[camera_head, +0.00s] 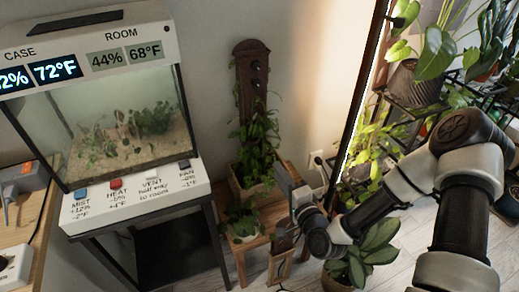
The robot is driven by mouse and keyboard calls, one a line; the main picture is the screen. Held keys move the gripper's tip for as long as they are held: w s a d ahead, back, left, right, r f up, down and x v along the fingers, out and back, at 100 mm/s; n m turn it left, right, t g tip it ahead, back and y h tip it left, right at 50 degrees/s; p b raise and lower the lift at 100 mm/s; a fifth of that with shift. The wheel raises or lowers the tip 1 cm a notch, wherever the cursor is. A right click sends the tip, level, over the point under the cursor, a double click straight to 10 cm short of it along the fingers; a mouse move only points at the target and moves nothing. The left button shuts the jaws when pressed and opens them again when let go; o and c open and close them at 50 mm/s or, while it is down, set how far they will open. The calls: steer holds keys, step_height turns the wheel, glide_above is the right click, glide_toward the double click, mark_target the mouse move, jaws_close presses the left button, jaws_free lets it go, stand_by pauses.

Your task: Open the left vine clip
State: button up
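A dark wooden board (250,100) stands upright against the wall behind a leafy vine (257,140). Two small dark round fittings, an upper one (257,66) and a lower one (258,84), sit on the board above the leaves. I cannot tell whether either is a vine clip, and no left clip can be made out clearly. The vine grows from a planter (250,186) on a wooden stand. My gripper (288,190) is in front of the stand, right of the planter and below the board, apart from the fittings. Its fingers are too small and overlapped to read.
A glass terrarium case (120,130) with temperature displays and a button panel (140,195) stands at left. The wooden stand (262,247) holds smaller plants. A broad-leaved plant (362,257) is below my forearm. Plant shelves (410,110) fill the right. Bare wall lies between case and board.

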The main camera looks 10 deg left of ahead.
steer(key=b+x, duration=0.2)
steer(key=x, duration=1.4)
steer(key=shift+w+a+b, duration=0.2)
steer(key=shift+w+b, duration=0.1)
jaws_close()
